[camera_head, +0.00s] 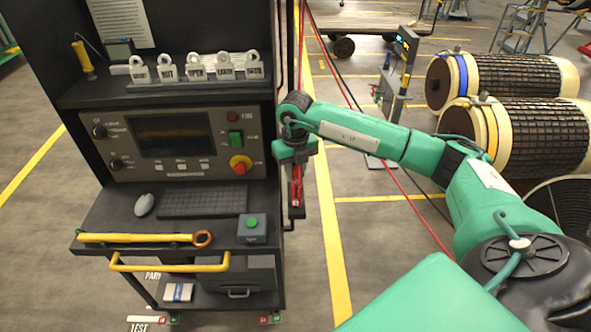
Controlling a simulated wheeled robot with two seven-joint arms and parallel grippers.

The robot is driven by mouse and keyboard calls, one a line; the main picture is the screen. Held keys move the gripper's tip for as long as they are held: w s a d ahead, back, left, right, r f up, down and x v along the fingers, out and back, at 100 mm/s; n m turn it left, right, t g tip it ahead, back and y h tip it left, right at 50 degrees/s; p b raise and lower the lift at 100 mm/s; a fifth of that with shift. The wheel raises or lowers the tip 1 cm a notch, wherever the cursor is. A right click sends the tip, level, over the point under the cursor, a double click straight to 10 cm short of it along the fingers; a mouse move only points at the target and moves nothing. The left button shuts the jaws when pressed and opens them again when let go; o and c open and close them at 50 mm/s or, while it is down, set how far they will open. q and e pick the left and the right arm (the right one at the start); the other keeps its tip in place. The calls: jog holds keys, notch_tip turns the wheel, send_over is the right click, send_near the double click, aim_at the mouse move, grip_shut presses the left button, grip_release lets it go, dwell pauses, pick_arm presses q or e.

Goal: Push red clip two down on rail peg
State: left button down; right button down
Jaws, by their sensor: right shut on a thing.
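My right gripper (297,166) is beside the right edge of the dark console, pointing down. It is shut on a red clip (297,188), of which only a narrow upright part shows below the fingers. The clip is at a dark rail piece (297,211) on the console's side. A small red and white mark shows low on this piece. The peg is hidden by the gripper and clip, so I cannot tell how far the clip sits on it. My left gripper is not in view.
The console desk (108,215) holds a keyboard (203,201), a yellow wrench (140,238) and a box with a green button (252,229). Several white tags stand on the upper shelf (100,93). Red and black cables (385,178) hang right of the console, near my right arm.

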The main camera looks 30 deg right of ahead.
jog(key=shift+f+b, duration=0.4)
jog(key=shift+f, duration=0.1)
dwell(0.3)
jog(key=c, duration=1.1)
grip_release()
jog(key=shift+r, duration=0.15)
notch_tip(320, 180, up, 12)
jog(key=b, duration=0.3)
jog(key=shift+r+b, duration=0.3)
jog(key=shift+r, duration=0.5)
